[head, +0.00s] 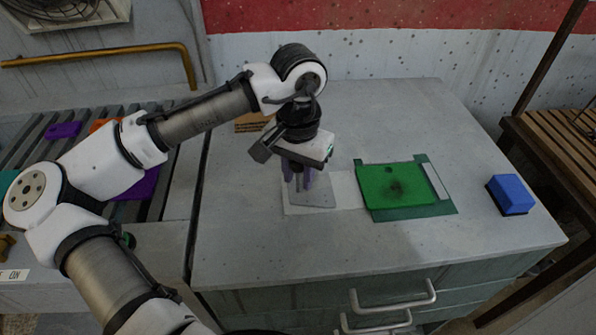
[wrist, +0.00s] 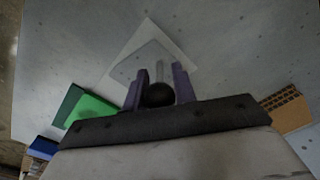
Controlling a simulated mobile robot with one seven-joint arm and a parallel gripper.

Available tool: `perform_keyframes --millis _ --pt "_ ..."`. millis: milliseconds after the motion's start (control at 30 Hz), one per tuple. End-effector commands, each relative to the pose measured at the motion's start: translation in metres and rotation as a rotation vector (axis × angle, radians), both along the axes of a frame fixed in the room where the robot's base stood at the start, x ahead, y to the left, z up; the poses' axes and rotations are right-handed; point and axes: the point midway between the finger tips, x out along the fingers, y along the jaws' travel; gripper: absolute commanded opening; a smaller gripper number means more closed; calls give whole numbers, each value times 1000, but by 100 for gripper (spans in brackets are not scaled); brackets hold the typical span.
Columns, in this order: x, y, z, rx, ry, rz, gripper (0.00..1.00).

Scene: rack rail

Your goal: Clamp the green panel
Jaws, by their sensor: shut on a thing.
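The green panel (head: 385,193) lies flat on a dark green base (head: 415,213) on the cabinet top, with a pale grey strip (head: 437,181) along its right side. It also shows at the lower left of the wrist view (wrist: 93,107). My gripper (head: 301,183) is left of the panel, pointing down, and apart from it. Its purple fingers (wrist: 159,85) are shut on a grey piece with a round black knob (wrist: 159,95). A grey plate (head: 317,194) is below the fingers, over a white pad (head: 290,209). I cannot tell whether the plate touches the pad.
A blue block (head: 510,192) stands at the right of the cabinet top (head: 400,110). A brown cardboard piece (head: 250,122) lies behind my arm. A roller conveyor with purple pieces (head: 63,130) is at the left. The cabinet's front area is clear; handles (head: 395,300) protrude below.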

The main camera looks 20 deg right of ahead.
Motion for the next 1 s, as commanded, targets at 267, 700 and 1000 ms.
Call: perform_keyframes --millis 267,700,1000 --pt "-4 -15 3 -1 2 -6 0" --pt "-20 -72 2 -3 0 0 0" --pt "-21 -73 1 -8 -1 -1 28"
